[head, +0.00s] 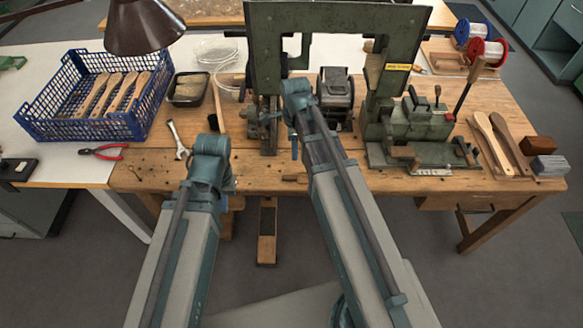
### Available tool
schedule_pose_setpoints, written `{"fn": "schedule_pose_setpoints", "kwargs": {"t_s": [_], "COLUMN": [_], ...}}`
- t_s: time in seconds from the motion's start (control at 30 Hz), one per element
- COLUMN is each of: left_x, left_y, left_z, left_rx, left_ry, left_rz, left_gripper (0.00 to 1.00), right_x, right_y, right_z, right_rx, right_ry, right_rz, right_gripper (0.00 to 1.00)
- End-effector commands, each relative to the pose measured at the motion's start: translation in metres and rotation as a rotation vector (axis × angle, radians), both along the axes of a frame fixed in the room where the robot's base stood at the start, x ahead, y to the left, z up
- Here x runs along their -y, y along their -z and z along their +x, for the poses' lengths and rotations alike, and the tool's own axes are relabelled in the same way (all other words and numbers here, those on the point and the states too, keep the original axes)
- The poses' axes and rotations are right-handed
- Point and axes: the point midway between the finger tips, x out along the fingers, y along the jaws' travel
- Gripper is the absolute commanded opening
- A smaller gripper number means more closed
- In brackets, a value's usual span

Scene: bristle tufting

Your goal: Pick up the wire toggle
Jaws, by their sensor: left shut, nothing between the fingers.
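A small wooden piece (295,178), which looks like the wire toggle, lies at the bench's front edge, left of my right forearm; I cannot be sure of it at this size. My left gripper (213,122) is shut and empty, over the bench front, right of the wrench and left of the wooden piece. My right gripper (295,62) reaches further in, before the tall green machine; its fingers blend with the machine and their opening is unclear. Both are apart from the wooden piece.
A blue crate (30,120) with wooden brush handles stands at left. Red pliers (103,152) and a wrench (177,140) lie near the front. The green machine (262,40) fills the middle. Wire spools (487,52) stand at back right; brush blanks (492,145) lie at right.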

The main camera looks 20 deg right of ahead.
Motion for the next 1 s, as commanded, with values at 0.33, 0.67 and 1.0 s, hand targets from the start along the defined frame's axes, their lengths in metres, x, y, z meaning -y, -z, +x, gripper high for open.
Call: {"fn": "schedule_pose_setpoints", "kwargs": {"t_s": [0.33,0.67,1.0], "left_x": [0.0,0.0,0.0], "left_y": [0.016,0.062,0.088], "left_z": [0.0,0.0,0.0], "left_rx": [0.0,0.0,0.0], "left_ry": [0.0,0.0,0.0], "left_rz": [0.0,0.0,0.0], "left_gripper": [0.0,0.0,0.0], "right_x": [0.0,0.0,0.0], "right_y": [0.016,0.062,0.088], "right_z": [0.0,0.0,0.0], "right_rx": [0.0,0.0,0.0], "right_ry": [0.002,0.001,0.0], "right_rz": [0.0,0.0,0.0], "right_gripper": [0.33,0.33,0.33]}}
